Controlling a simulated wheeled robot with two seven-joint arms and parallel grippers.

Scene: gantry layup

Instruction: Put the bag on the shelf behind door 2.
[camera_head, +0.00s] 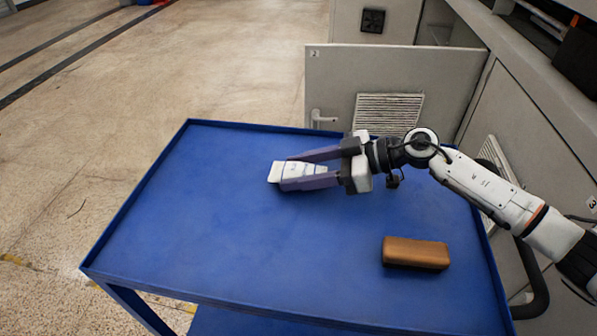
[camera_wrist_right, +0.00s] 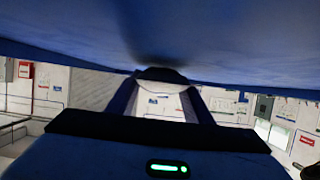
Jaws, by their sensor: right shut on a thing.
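A white bag (camera_head: 292,170) with faint markings is between the purple fingers of my right gripper (camera_head: 297,171), over the left-middle of the blue cart top. The fingers are shut on it from both sides. In the right wrist view the bag (camera_wrist_right: 162,100) shows between the fingers, close to the blue surface; whether it touches is unclear. Door 2 (camera_head: 338,75), a grey panel marked 2, stands swung open behind the cart. Its shelf is not clearly visible. My left gripper is not in view.
A brown block (camera_head: 415,252) lies on the right front of the blue cart (camera_head: 230,250), which has a raised rim. Grey cabinets (camera_head: 535,110) run along the right, with a panel marked 3. The cart's left half is clear.

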